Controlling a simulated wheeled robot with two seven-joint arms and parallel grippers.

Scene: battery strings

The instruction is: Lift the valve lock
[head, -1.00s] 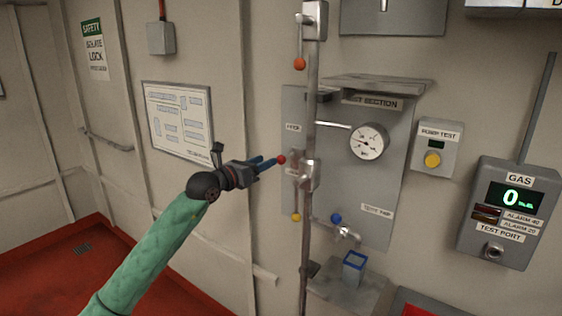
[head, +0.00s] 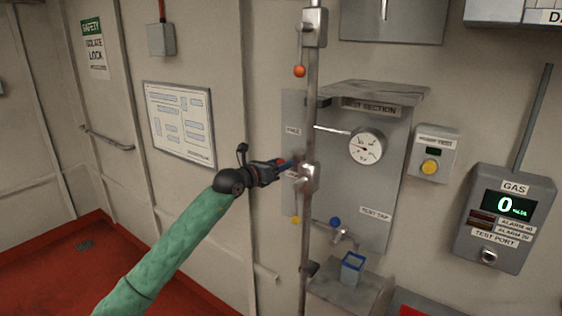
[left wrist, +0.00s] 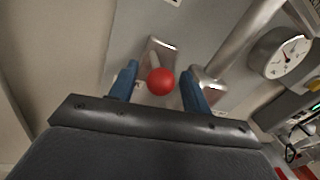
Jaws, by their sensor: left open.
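The valve lock is not plain to pick out; the likeliest part is a red ball knob (left wrist: 161,81) on a short pale stem, at the valve body (head: 309,178) on the vertical pipe. My left gripper (head: 291,164) reaches in from the left to this valve in the head view. In the left wrist view its two blue fingers (left wrist: 157,84) are open, one on each side of the red knob, with gaps showing. In the head view the fingers largely hide the knob. My right gripper is not in view.
The vertical pipe (head: 308,120) stands close to the right of my left gripper. A pressure gauge (head: 366,146) and grey panel (head: 395,185) lie behind. A blue-rimmed cup (head: 352,266) sits on a shelf below. An orange knob (head: 299,71) hangs above. Free room lies to the left.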

